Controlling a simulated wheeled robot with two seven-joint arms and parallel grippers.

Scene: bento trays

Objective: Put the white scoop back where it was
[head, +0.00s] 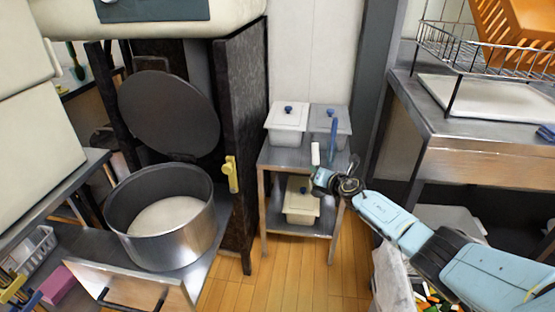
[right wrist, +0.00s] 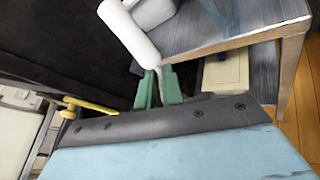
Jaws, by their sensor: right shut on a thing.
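The white scoop (head: 316,154) stands out above my right gripper (head: 320,176) in the head view, in front of the small metal shelf. In the right wrist view the white scoop (right wrist: 130,32) shows as a smooth rounded cylinder on a thin stem. The green fingertips of my right gripper (right wrist: 158,88) are shut on that stem. Behind the scoop is the top of the shelf (head: 283,158), apart from it as far as I can tell. The large metal pot (head: 200,235) with white contents stands at the left. My left gripper is not in view.
Two lidded containers, one white (head: 286,128) and one grey (head: 342,118), stand on the shelf top. A blue handle (head: 333,140) rises by the grey one. A cream box (head: 300,205) is on the lower shelf. A dark panel with a yellow handle (head: 231,174) stands left.

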